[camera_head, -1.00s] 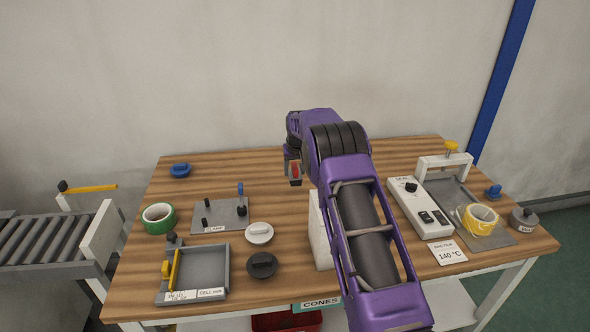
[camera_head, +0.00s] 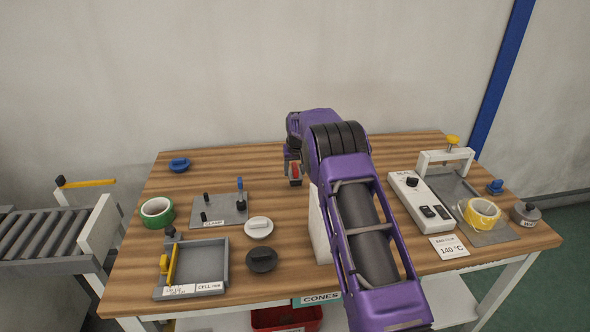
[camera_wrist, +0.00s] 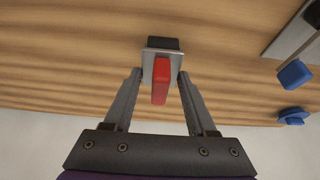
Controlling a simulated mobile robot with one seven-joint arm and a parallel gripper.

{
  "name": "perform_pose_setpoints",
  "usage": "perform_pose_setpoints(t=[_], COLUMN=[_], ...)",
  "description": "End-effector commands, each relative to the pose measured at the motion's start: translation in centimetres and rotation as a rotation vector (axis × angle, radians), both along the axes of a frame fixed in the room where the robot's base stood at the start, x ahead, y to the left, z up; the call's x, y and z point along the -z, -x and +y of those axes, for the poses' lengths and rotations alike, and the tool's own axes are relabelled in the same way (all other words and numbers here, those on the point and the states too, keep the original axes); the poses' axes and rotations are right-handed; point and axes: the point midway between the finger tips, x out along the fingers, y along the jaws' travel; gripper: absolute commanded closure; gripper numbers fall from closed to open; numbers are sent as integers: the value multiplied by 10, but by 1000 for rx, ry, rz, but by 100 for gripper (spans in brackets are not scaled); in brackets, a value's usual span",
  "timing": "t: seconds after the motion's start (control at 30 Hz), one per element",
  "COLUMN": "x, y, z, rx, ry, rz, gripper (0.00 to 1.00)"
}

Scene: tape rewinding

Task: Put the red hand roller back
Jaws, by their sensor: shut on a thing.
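The red hand roller (camera_wrist: 160,80) sits between the two fingers of my gripper (camera_wrist: 160,78) in the wrist view. Its red part points back toward the gripper body, with a grey plate and a dark block beyond it. My gripper is shut on it. In the head view, a small red piece of the roller (camera_head: 296,170) shows at the end of my arm, over the back middle of the wooden table. Whether the roller touches the table is hard to tell. My arm hides part of the gripper in the head view.
A white box (camera_head: 319,228) stands partly behind my arm. To the left are a clamp plate (camera_head: 222,206), a grey tray (camera_head: 205,264), green tape (camera_head: 157,211) and two round knobbed discs. To the right are a white sealer (camera_head: 419,207) and yellow tape (camera_head: 481,212). The back middle is largely clear.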

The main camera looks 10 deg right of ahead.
Motion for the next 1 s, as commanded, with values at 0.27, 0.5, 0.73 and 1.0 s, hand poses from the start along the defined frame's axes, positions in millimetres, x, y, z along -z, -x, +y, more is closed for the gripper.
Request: perform_pose_setpoints(t=[0.27,0.5,0.73,1.0], x=[2,10,16,16], y=[0,0,0,0], z=[0,0,0,0], rx=[0,0,0,0], ry=[0,0,0,0], rz=[-1,0,0,-1], gripper=[99,99,99,99])
